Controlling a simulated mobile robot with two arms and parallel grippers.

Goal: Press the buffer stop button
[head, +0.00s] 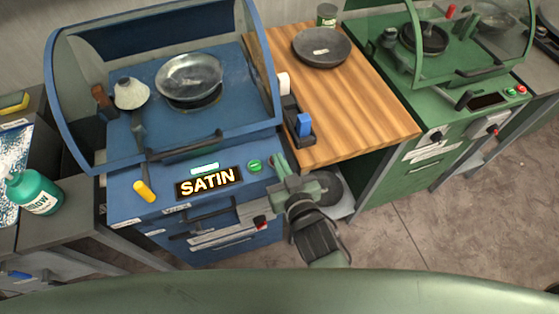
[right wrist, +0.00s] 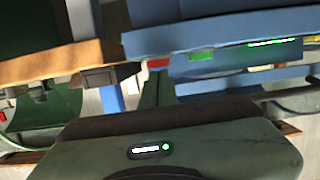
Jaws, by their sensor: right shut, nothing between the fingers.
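The blue buffer machine (head: 120,190) stands at the left, with a lit SATIN display (head: 208,183) and a round green button (head: 255,165) on its front panel. In the right wrist view a red button (right wrist: 157,63) shows beside the green button (right wrist: 201,56). In the head view that red button is not visible; my right gripper covers the spot just right of the green one. My right gripper (head: 277,162) is shut and empty, its tip at the panel's right end. In the right wrist view its fingers (right wrist: 157,84) point at the red button; I cannot tell whether they touch.
A bowl (head: 190,77) sits inside the blue machine's hood. A wooden counter (head: 345,115) with a dark plate (head: 321,48) adjoins it on the right. A green machine (head: 455,120) with its own buttons stands farther right. A green bottle (head: 35,192) is at the left.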

